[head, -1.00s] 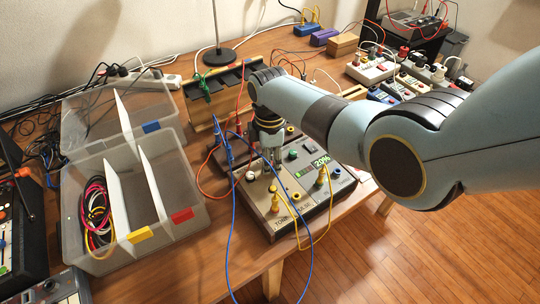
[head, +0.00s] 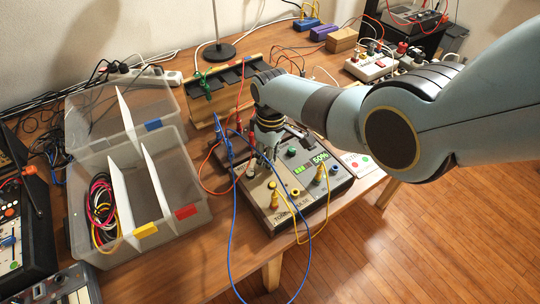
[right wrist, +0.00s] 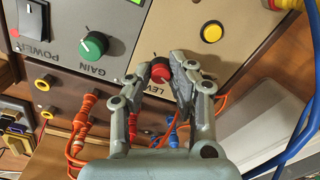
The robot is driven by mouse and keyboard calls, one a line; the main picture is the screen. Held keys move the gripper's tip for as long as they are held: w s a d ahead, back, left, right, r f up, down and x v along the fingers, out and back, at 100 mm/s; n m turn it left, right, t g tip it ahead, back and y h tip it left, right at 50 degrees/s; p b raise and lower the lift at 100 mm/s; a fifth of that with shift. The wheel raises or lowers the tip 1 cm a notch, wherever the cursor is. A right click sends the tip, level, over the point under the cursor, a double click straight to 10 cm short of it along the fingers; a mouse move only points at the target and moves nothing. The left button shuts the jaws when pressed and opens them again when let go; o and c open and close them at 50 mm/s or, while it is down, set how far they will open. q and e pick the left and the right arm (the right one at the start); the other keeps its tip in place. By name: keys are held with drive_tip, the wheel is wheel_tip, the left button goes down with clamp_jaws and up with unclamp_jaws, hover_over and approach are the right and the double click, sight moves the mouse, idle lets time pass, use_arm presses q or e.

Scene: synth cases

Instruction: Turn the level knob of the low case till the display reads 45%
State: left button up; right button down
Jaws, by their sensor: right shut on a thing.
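The low case (head: 288,216) sits near the table's front edge, its top panel facing up. Its green-lit display (head: 320,158) appears to read 50%. The red level knob (right wrist: 160,70) shows in the right wrist view beside partly covered "LEVEL" lettering; in the head view my gripper hides it. My right gripper (right wrist: 156,76) is shut on this knob, one finger on each side. In the head view my right gripper (head: 266,160) reaches down onto the case's left part. My left gripper is not in view.
Blue cables (head: 233,210) loop over the case's front. A clear divided bin (head: 180,222) stands left, a dark rack (head: 222,92) behind.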

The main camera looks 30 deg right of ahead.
idle(0.5)
drive_tip(key=c, duration=1.2)
unclamp_jaws()
drive_tip(key=r, duration=1.2)
drive_tip(key=shift+w+d, duration=0.1)
drive_tip(key=shift+d, duration=0.1)
